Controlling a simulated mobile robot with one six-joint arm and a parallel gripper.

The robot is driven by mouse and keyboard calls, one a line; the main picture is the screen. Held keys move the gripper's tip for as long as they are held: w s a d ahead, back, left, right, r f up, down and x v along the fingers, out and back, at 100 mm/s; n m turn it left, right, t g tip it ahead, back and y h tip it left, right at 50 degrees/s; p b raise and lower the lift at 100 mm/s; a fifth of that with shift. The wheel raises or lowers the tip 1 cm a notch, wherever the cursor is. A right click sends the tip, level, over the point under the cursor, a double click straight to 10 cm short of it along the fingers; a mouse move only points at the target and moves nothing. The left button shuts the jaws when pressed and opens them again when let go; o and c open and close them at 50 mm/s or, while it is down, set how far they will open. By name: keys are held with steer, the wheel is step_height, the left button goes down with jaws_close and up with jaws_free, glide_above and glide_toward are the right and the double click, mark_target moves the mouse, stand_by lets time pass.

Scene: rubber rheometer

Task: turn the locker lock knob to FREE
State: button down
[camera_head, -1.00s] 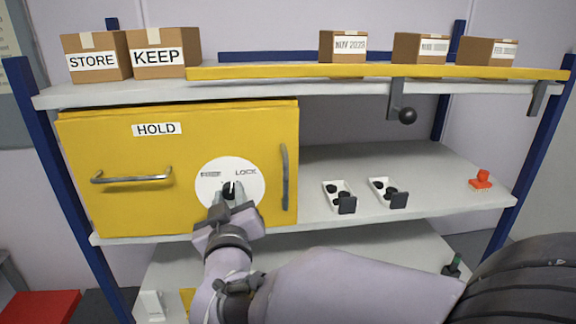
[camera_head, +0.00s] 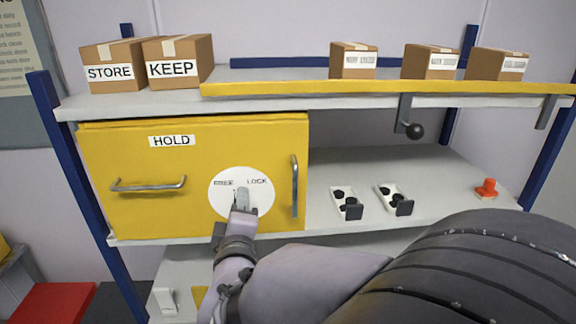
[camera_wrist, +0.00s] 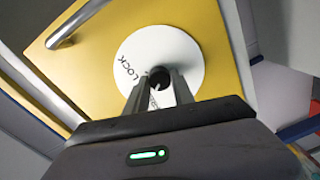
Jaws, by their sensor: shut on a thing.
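The yellow HOLD locker (camera_head: 200,140) sits at the left of the shelf. Its front bears a white round dial (camera_head: 262,203) marked FREE at upper left and LOCK at upper right. My gripper (camera_head: 241,193) is at the middle of the dial and hides the knob in the head view. In the wrist view the dark round knob (camera_wrist: 159,75) sits between the fingertips of my gripper (camera_wrist: 161,84), which is shut on it. There LOCK reads at the upper left, and the other marking is partly hidden between the fingers. I cannot tell which way the knob points.
A horizontal handle (camera_head: 148,184) is on the locker's left and a vertical one (camera_head: 294,186) close right of the dial. Two white trays (camera_head: 347,203) (camera_head: 394,199) with black pieces and a red object (camera_head: 487,189) stand to the right. Boxes (camera_head: 177,64) stand above.

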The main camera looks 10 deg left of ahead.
steer(key=shift+n+p, duration=0.45)
steer(key=shift+n, duration=0.55)
steer(key=c, duration=1.1)
jaws_free()
steer(key=b+v, duration=0.5)
steer(key=v, duration=1.2)
steer(key=shift+s, duration=0.25)
